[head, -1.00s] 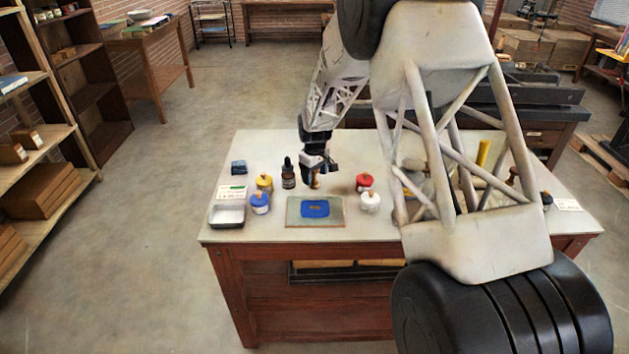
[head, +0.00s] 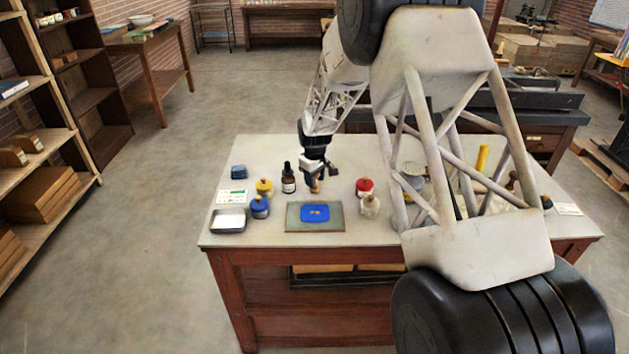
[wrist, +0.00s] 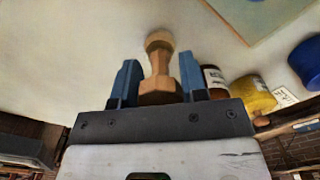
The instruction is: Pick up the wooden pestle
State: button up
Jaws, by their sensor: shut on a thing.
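The wooden pestle (wrist: 159,62) is light brown, with a rounded knob, a narrow neck and a wider faceted part close to my gripper's palm. In the wrist view my gripper (wrist: 158,76) has its two blue fingers on either side of the pestle and is shut on its wider part. The knob points away from the palm toward the pale table. In the head view my gripper (head: 317,177) points down over the table behind the blue dish, with the pestle (head: 315,186) small below it. I cannot tell whether the pestle touches the table.
A dropper bottle (head: 288,182) and yellow jar (head: 264,188) stand left; a blue-lidded jar (head: 260,209) and metal tray (head: 228,227) are front left. A red-lidded jar (head: 364,188) stands right. My arm hides the table's right part.

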jog(key=shift+r, duration=1.45)
jog(key=shift+s+r, duration=0.2)
jog(key=shift+r, duration=0.05)
jog(key=s+d, duration=0.1)
jog(key=s, duration=0.4)
jog(key=s+d+r, duration=0.1)
jog(key=s, duration=0.4)
jog(key=s+d, duration=0.1)
jog(key=s, duration=0.4)
jog(key=shift+s+r, duration=0.15)
jog(key=shift+r, duration=0.05)
jog(key=shift+r, duration=0.1)
jog(key=w+a+r, duration=0.2)
jog(key=a+r, duration=0.2)
jog(key=a, duration=0.2)
jog(key=shift+r, duration=0.25)
jog(key=shift+f, duration=0.15)
